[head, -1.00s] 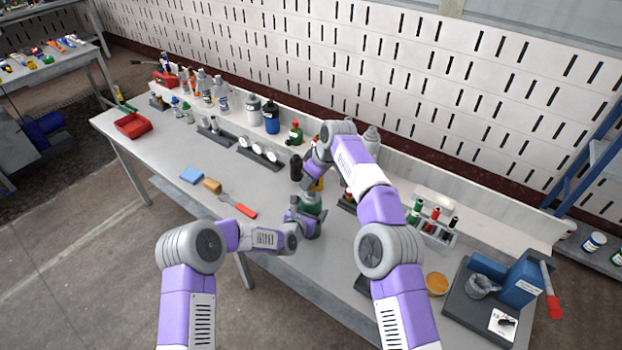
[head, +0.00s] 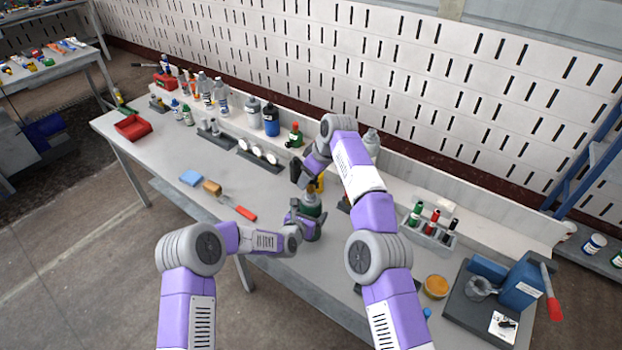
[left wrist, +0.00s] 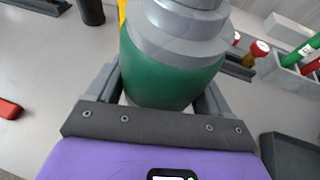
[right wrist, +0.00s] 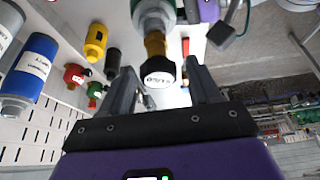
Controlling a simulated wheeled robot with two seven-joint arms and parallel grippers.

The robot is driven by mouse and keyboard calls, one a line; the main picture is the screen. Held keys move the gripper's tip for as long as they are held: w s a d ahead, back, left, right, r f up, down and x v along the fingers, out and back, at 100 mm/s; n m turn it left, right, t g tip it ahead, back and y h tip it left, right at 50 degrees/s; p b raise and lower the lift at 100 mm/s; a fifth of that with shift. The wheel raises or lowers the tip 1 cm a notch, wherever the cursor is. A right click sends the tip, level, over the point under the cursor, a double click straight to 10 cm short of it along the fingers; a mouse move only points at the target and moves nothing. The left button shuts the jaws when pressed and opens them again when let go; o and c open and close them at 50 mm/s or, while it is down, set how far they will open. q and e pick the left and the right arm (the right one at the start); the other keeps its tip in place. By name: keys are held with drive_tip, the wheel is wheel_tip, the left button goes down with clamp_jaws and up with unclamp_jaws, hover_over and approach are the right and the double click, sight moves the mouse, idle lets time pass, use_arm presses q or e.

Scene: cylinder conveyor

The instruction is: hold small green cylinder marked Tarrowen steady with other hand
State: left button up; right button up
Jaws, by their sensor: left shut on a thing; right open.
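A green cylinder (head: 311,204) with a grey stepped shoulder stands on the table, and its green body fills the middle of the left wrist view (left wrist: 170,75). No name on it is readable. My left gripper (head: 304,221) is shut around its body, one finger on each side. My right gripper (right wrist: 160,82) is open. In the right wrist view a black knob (right wrist: 159,80) with a white label, on a brass stem above the cylinder, lies between or just beyond its fingertips; contact cannot be told. My right arm partly hides this spot in the head view.
A yellow cylinder (right wrist: 95,42) and a black cylinder (right wrist: 113,63) stand close by. A grey rack (head: 432,228) of small cylinders is to the right, with a blue machine (head: 520,280) beyond. A red-handled brush (head: 240,210) lies left; a red tray (head: 132,127) is far left.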

drive_tip(key=shift+s+r+m+h, duration=0.1)
drive_tip(key=shift+m+h, duration=0.2)
drive_tip(key=shift+m, duration=0.6)
drive_tip(key=m+t+h, duration=0.1)
drive_tip(key=m, duration=0.3)
drive_tip(key=m+h, duration=0.1)
drive_tip(key=m, duration=0.2)
drive_tip(key=shift+a+t+h, duration=0.1)
drive_tip(key=shift+t+h, duration=0.2)
drive_tip(key=shift+t, duration=0.1)
drive_tip(key=shift+m+h, duration=0.6)
drive_tip(key=shift+m, duration=1.1)
drive_tip(key=shift+f, duration=1.35)
